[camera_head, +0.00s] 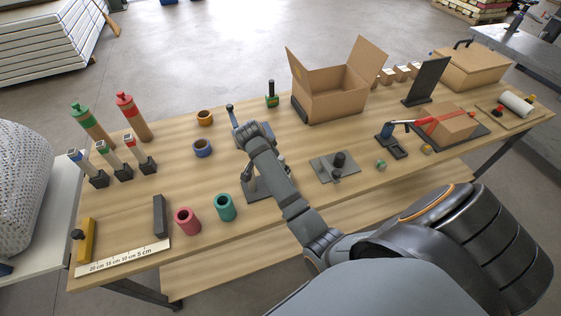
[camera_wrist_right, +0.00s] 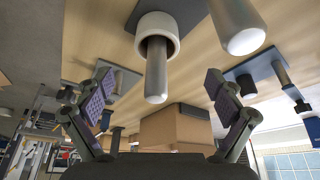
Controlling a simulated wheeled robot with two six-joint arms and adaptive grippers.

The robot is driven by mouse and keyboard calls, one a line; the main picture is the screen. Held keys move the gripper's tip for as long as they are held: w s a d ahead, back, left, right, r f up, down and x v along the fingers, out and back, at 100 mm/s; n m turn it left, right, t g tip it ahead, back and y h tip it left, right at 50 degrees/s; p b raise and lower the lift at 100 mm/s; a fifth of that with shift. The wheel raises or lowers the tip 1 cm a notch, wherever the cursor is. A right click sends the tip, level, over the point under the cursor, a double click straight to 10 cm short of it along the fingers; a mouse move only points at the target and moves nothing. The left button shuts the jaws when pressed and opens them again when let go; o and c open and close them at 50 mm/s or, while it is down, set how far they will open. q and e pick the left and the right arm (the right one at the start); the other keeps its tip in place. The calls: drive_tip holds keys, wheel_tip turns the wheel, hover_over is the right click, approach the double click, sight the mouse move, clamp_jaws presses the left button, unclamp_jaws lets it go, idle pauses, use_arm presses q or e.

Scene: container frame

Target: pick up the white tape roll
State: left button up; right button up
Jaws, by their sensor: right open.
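The white tape roll (camera_wrist_right: 157,27) shows in the right wrist view as a thick ring around a grey post (camera_wrist_right: 156,70) on a dark base plate (camera_wrist_right: 187,12). In the head view I cannot make it out; my right arm covers part of that area. My right gripper (camera_wrist_right: 158,88) is open, with a padded finger on each side of the picture and nothing held. The post's rounded end lies between the fingers in this view; the roll is beyond the fingertips. The right gripper (camera_head: 255,133) also shows over the table's middle in the head view. My left gripper is not in view.
A second pale post (camera_wrist_right: 237,27) stands beside the roll. On the table (camera_head: 130,215) are orange (camera_head: 205,118), blue (camera_head: 202,149), red (camera_head: 187,221) and teal (camera_head: 225,207) rolls. An open cardboard box (camera_head: 335,100) stands behind the gripper. A grey stand (camera_head: 335,168) lies to its right.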

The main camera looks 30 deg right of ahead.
drive_tip(key=x, duration=0.2)
drive_tip(key=p+x, duration=0.1)
drive_tip(key=x, duration=0.2)
drive_tip(key=p+x, duration=0.1)
drive_tip(key=x, duration=0.1)
drive_tip(key=shift+s+d+f, duration=0.15)
drive_tip(key=shift+d+f, duration=0.1)
drive_tip(key=shift+d, duration=0.2)
drive_tip(key=shift+d+f, duration=0.1)
drive_tip(key=shift+f, duration=0.25)
drive_tip(key=shift+r, duration=0.1)
drive_tip(key=c, duration=1.2)
drive_tip(key=shift+c, duration=0.2)
